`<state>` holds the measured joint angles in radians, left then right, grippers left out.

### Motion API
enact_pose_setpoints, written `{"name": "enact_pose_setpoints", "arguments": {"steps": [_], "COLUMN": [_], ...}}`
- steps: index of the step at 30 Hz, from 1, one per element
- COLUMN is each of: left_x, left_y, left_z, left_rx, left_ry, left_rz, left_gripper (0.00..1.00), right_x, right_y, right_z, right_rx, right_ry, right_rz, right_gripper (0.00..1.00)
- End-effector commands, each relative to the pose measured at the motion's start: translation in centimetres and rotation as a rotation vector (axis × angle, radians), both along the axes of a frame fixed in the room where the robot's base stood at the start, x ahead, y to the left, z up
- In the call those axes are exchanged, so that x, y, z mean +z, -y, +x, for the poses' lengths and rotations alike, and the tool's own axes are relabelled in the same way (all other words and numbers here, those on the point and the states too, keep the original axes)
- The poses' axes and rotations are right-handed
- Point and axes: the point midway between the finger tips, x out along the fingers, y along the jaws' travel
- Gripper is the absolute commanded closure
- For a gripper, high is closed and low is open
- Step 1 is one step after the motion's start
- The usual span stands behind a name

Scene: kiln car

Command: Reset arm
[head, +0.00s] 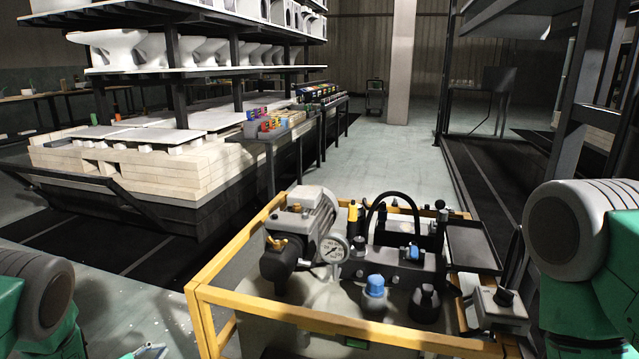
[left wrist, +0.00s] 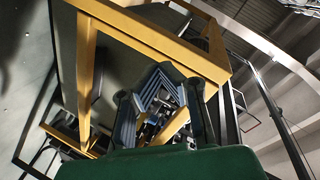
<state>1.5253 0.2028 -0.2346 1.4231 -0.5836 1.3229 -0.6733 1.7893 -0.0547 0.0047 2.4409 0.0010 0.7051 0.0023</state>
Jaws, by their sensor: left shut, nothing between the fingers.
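My left gripper (left wrist: 162,100) shows in the left wrist view with its dark ribbed fingers shut and nothing between them. Yellow frame bars pass close around it in that picture; whether any touches it I cannot tell. In the head view only a small piece of what looks like the left gripper (head: 147,351) shows at the bottom edge. My left arm is at the lower left corner and my right arm at the right edge. The right gripper is out of view.
A hydraulic unit with a motor (head: 308,222), gauge and blue cap (head: 375,285) stands close in front inside a yellow rail (head: 300,314). A kiln car (head: 130,170) with shelves of white toilets is at left. A bench (head: 262,142) holds colored items. The aisle floor (head: 395,160) beyond is clear.

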Motion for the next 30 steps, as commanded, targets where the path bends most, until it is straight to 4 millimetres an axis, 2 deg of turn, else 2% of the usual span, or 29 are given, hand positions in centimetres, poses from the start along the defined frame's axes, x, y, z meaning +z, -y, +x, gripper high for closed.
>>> {"name": "enact_pose_setpoints", "arguments": {"steps": [1, 4, 5, 6, 9, 12, 15, 21, 24, 30], "left_x": [-1.4, -4.0, -4.5, -5.1, -5.7, -5.2, -4.2, -1.2, 1.6, 6.3], "left_y": [1.6, 4.3, 5.2, 6.2, 8.4, 9.8, 10.6, 11.4, 11.4, 11.3], "left_z": [-2.2, -7.9, -9.9, -12.8, -19.8, -25.9, -31.2, -40.2, -39.9, -39.8], "left_rx": [0.084, 0.262, 0.318, 0.391, 0.557, 0.700, 0.822, 1.033, 1.034, 1.030], "left_ry": [-0.127, -0.382, -0.458, -0.559, -0.776, -0.941, -1.069, -1.262, -1.254, -1.254], "left_rz": [-0.080, -0.218, -0.256, -0.297, -0.369, -0.402, -0.411, -0.387, -0.392, -0.392], "left_gripper": [1.00, 1.00, 1.00, 1.00, 1.00, 1.00, 1.00, 1.00, 1.00, 1.00], "right_x": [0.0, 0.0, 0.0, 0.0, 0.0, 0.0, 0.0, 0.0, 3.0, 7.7], "right_y": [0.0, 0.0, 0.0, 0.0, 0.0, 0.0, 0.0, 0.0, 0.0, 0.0], "right_z": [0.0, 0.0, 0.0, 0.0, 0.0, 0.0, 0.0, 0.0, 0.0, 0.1], "right_rx": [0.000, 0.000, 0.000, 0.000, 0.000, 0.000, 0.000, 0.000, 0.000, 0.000], "right_ry": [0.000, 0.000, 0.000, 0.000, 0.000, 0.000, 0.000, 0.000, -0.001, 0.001], "right_rz": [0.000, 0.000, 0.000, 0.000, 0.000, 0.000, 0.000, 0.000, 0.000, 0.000], "right_gripper": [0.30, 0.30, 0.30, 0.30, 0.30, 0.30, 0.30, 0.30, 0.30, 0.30]}}
